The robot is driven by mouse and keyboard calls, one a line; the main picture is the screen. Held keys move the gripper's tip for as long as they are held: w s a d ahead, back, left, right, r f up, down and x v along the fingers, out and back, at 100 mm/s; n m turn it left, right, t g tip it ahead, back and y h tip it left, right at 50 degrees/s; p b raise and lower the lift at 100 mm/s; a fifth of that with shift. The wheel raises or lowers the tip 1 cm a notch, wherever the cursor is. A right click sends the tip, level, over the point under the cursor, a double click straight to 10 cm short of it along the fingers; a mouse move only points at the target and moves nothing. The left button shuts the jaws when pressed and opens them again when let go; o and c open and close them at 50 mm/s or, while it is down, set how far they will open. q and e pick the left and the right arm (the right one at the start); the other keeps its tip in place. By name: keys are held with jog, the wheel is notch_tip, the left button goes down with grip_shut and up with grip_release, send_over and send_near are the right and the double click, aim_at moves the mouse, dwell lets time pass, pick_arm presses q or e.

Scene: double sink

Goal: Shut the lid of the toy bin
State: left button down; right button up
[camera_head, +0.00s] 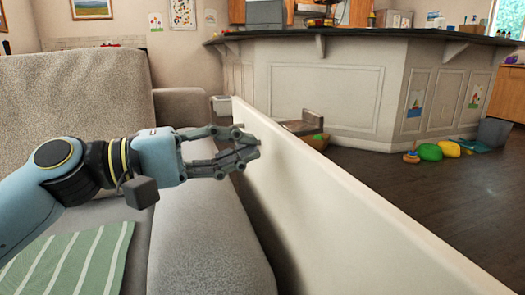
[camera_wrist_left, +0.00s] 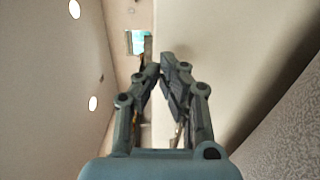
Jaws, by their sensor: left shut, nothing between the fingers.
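A long off-white panel (camera_head: 330,225) stands on edge and runs from the middle of the head view to the bottom right; it looks like the raised lid of the toy bin, but I cannot be sure. In the left wrist view the closed fingertips (camera_wrist_left: 161,65) show beside a broad pale surface (camera_wrist_left: 220,35). My right gripper is not in view.
A grey sofa (camera_head: 85,100) with a green striped cloth (camera_head: 75,262) lies left, under my left arm. Beyond the panel stand a kitchen counter (camera_head: 325,95) and a low brown object (camera_head: 303,124).

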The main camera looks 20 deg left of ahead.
aim_at(280, 140)
pick_arm(q)
jog(key=x, duration=0.3)
jog(key=shift+d+b, duration=0.1)
jog(key=shift+b, duration=0.2)
jog(key=shift+w+d, duration=0.1)
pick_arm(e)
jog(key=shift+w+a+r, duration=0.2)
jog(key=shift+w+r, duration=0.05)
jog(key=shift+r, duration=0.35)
pick_arm(q)
jog(key=shift+w, duration=0.1)
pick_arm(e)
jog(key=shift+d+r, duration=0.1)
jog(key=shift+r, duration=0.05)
